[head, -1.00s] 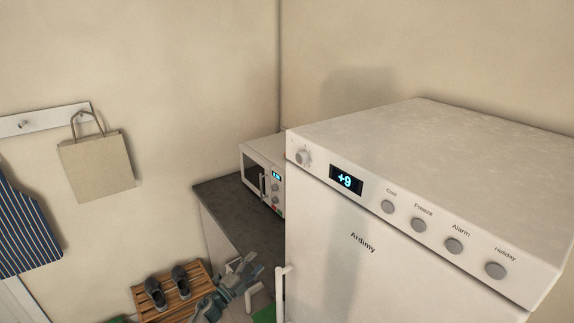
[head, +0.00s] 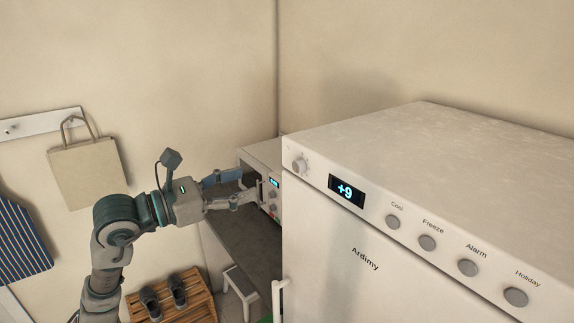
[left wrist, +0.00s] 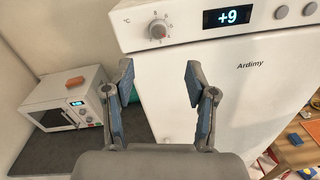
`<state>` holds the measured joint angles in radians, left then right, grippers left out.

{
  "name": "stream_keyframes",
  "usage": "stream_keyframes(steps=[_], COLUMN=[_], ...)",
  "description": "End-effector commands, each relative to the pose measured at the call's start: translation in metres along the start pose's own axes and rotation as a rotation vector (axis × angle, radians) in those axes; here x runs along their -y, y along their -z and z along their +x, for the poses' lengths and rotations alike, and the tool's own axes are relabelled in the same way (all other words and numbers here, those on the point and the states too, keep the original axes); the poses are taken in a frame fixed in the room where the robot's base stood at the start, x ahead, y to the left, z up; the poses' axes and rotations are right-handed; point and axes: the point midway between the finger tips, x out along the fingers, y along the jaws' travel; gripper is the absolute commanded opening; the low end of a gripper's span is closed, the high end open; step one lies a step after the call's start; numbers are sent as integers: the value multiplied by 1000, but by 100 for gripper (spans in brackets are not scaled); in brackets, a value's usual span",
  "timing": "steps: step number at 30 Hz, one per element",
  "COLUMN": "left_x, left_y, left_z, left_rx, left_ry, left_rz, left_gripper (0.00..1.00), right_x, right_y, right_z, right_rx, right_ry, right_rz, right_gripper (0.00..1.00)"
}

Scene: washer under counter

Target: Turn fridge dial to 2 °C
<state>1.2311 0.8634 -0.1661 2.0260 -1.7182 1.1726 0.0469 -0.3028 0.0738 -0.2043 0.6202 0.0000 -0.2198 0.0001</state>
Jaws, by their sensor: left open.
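The white fridge (head: 345,275) stands at the right with its display (head: 347,190) reading +9. Its dial (head: 300,164) is a round knob at the panel's left end, left of the display. In the left wrist view the dial (left wrist: 158,29) sits beside a °C mark, and the display (left wrist: 227,17) also reads +9. My left gripper (head: 250,187) is left of the fridge, in front of the microwave in the head view. In the left wrist view its two fingers (left wrist: 158,75) are apart and empty, with the dial above and between them, not touched. My right gripper is not in view.
A microwave (head: 262,160) stands on the dark counter (head: 245,232) left of the fridge. The fridge handle (head: 279,300) juts out at the door's left edge. Cool, Freeze, Alarm and Holiday buttons line the panel. A paper bag (head: 88,175) hangs on the wall.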

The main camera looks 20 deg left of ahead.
Motion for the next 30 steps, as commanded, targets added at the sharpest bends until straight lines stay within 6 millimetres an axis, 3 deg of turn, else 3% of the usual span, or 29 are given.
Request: stream_keyframes(steps=[8, 15, 22, 28, 29, 30], left_x=[-6, -7, -4, -3, -3, -4], left_y=[-1, 1, 1, 1, 1, 1], left_z=[62, 102, 117, 118, 118, 117], left_rx=[5, 6, 4, 3, 3, 4], left_ry=[3, 1, 0, 1, 1, 0], left_rz=[-9, -9, -5, -5, -5, -5], left_gripper=[57, 57, 57, 57, 54, 44], right_x=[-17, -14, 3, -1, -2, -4], right_y=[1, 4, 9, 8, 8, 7], right_z=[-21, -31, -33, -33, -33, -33], right_rx=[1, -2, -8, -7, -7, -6], right_ry=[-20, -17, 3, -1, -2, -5], right_rz=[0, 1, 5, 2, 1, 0], right_gripper=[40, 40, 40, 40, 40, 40])
